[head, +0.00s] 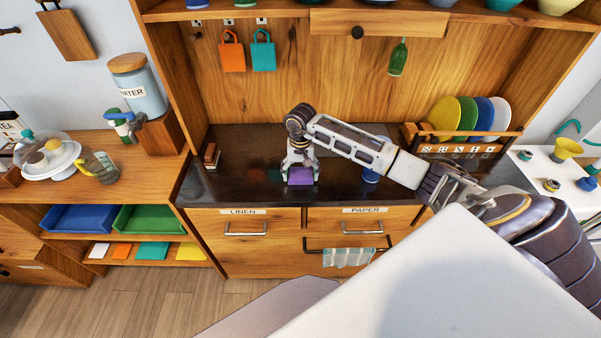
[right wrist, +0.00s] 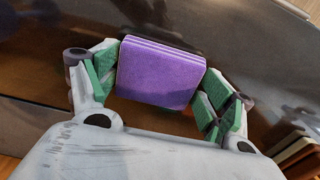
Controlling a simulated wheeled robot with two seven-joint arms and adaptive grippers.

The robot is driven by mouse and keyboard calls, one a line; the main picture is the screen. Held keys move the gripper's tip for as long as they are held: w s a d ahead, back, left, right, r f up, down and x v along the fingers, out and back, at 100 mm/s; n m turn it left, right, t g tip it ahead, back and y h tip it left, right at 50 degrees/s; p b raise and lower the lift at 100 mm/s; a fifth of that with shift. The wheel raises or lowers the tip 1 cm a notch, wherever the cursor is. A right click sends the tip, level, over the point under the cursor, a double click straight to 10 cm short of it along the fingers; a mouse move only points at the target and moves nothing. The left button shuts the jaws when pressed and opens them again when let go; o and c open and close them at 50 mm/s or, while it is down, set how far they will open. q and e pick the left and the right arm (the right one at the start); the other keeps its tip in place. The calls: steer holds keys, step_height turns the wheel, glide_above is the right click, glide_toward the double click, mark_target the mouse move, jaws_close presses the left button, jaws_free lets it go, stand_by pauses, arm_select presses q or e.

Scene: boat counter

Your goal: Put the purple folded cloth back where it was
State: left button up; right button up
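In the right wrist view the cloth (right wrist: 160,75) shows as a squarish layered stack between the green-padded fingers of the gripper (right wrist: 161,85). The pads meet its left and right sides, so the gripper looks shut on it. I cannot tell whether the cloth rests on the counter or is slightly raised. My left gripper is not in view.
The LINEN drawer (head: 245,222) and PAPER drawer (head: 362,219) are shut. A striped towel (head: 347,258) hangs on a rail below. White, orange, teal (head: 152,251) and yellow flat pieces lie on the low left shelf. A plate rack (head: 465,145) is at right.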

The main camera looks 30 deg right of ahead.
mark_target(300, 173)
steer(key=o, duration=0.3)
steer(key=shift+r, duration=0.15)
steer(key=shift+r, duration=0.85)
step_height(300, 173, up, 10)
steer(key=b, duration=0.2)
steer(key=shift+r, duration=0.2)
stand_by(0.5)
steer(key=shift+a, duration=0.1)
